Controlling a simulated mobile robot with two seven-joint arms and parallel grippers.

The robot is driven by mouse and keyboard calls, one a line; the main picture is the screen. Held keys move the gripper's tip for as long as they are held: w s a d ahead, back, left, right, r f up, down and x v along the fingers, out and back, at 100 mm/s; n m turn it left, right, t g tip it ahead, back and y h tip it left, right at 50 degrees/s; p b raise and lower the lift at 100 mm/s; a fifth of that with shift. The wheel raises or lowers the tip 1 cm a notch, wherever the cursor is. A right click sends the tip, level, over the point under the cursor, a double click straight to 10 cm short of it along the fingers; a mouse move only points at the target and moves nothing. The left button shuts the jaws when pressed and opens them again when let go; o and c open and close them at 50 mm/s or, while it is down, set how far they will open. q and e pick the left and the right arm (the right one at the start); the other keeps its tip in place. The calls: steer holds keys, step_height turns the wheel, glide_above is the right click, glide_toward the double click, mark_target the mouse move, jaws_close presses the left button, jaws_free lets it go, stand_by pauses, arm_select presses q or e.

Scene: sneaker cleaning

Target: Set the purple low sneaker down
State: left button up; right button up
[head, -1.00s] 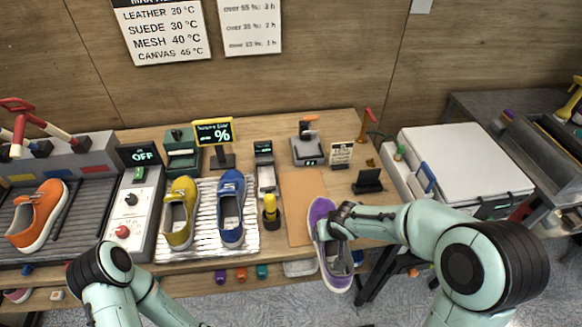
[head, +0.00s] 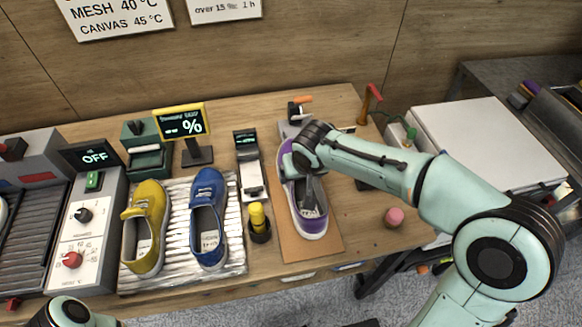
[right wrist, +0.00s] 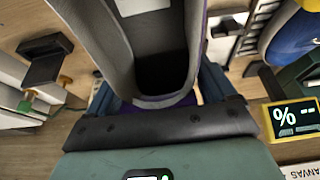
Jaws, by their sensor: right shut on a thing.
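The purple low sneaker (head: 308,212) has a white sole and grey lining. In the right wrist view the sneaker's open collar (right wrist: 150,50) fills the upper middle, between the fingers. My left arm shows only at the bottom left of the head view; its gripper is out of the picture.
A yellow shoe (head: 146,228) and a blue shoe (head: 208,220) stand on a white ribbed mat (head: 182,272) to the left. A yellow-topped bottle (head: 258,222) stands close left of the brown mat. A pink round thing (head: 394,217) lies to the right.

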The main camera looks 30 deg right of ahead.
mark_target(303, 190)
steer(key=shift+s+d+f+b, duration=0.1)
steer(key=shift+s+f+b, duration=0.25)
steer(key=shift+f, duration=0.25)
arm_select(q)
steer(key=shift+s+f+b, duration=0.3)
steer(key=shift+f+b, duration=0.25)
steer(key=shift+f, duration=0.15)
steer(key=shift+s+f+b, duration=0.35)
steer(key=shift+f+b, duration=0.25)
steer(key=shift+f, duration=0.15)
steer(key=shift+s+f+b, duration=0.3)
steer(key=shift+f+b, duration=0.25)
steer(key=shift+f, duration=0.15)
arm_select(e)
steer(key=shift+w+f, duration=0.15)
steer(key=shift+f, duration=2.5)
arm_select(q)
steer(key=shift+s+f+b, duration=0.15)
steer(key=shift+f+b, duration=0.4)
steer(key=shift+f, duration=0.05)
arm_select(e)
steer(key=shift+f, duration=0.55)
steer(key=o, duration=1.3)
steer(key=shift+c, duration=0.2)
